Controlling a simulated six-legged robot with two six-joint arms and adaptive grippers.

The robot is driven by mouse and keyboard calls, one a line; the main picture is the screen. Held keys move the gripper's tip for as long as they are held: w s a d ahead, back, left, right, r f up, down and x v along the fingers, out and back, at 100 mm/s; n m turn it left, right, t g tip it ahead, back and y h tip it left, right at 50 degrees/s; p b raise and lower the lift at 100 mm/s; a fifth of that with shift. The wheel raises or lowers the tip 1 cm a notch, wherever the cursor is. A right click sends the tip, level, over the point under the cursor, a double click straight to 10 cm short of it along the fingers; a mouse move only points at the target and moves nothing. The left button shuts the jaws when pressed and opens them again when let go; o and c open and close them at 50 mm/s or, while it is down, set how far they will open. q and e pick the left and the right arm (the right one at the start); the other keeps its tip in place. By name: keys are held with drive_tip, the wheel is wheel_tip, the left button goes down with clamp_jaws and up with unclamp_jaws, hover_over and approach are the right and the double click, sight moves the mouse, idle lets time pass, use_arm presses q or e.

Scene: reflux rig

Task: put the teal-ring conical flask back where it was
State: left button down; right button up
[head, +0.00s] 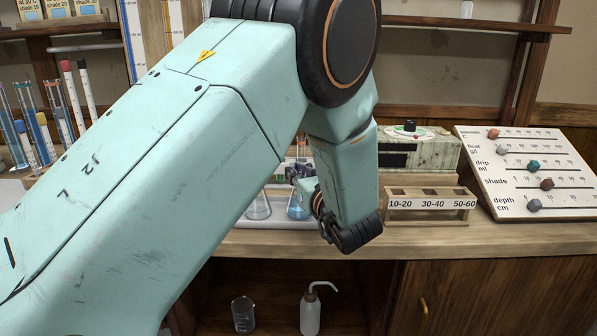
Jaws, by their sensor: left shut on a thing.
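My left arm comes in from the left and crosses the view. Its gripper (303,178) is small and partly hidden behind my own wrist, over the back bench. It is shut at the neck of a conical flask with blue liquid (297,208), at the edge of a pale tray (275,222). The wrist covers part of this flask, and I cannot make out a teal ring or whether its base touches the tray. Another conical flask (258,206), with clear contents, stands to its left. My right gripper is not in view.
A wooden rack (430,204) labelled 10-20, 30-40 and 50-60 stands right of the gripper. Behind it is a green speckled box (425,152); further right is a slider board (530,175).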

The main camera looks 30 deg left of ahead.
use_arm(q)
drive_tip(key=shift+s+a+f, duration=0.1)
drive_tip(key=shift+f, duration=0.1)
drive_tip(key=c, duration=1.4)
unclamp_jaws()
drive_tip(key=shift+w, duration=0.2)
drive_tip(key=shift+o, duration=1.1)
drive_tip(key=shift+s, duration=0.15)
